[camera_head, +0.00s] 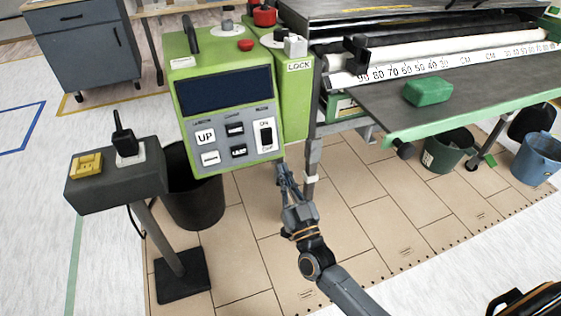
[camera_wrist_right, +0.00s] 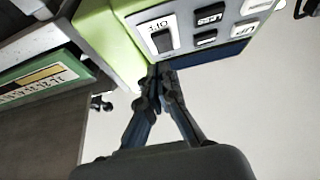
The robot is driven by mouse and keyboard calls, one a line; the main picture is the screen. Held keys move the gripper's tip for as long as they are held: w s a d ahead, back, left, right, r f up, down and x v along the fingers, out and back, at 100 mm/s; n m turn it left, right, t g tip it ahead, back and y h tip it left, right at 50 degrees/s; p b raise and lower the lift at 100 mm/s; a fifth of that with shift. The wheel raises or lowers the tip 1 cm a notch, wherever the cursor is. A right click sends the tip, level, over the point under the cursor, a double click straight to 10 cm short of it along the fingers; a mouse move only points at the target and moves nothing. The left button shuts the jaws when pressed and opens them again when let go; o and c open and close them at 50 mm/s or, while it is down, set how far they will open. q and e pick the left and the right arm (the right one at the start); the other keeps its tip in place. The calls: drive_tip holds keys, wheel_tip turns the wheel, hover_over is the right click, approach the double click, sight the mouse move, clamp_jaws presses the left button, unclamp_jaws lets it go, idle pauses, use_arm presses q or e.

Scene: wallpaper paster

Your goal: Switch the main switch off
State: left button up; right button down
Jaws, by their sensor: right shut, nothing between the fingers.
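The main switch (camera_head: 266,135) is a black rocker on a white plate, at the right of the lower panel on the green control box (camera_head: 180,72). It also shows in the right wrist view (camera_wrist_right: 161,41), turned round, beside several buttons. My right gripper (camera_head: 283,172) is just below and to the right of the switch, near the box's lower right edge. In the right wrist view its fingertips (camera_wrist_right: 158,74) are together and empty, close to the switch plate. I cannot tell whether they touch the box. My left gripper is not in view.
A red knob (camera_head: 246,45) is on top of the box. A grey stand (camera_head: 117,181) carries a walkie-talkie (camera_head: 124,138) and a yellow item. A black bin (camera_head: 192,200) is below the box.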

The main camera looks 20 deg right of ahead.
drive_tip(key=f+v, duration=0.1)
drive_tip(key=v, duration=0.5)
drive_tip(key=shift+w, duration=0.2)
drive_tip(key=shift+r, duration=0.1)
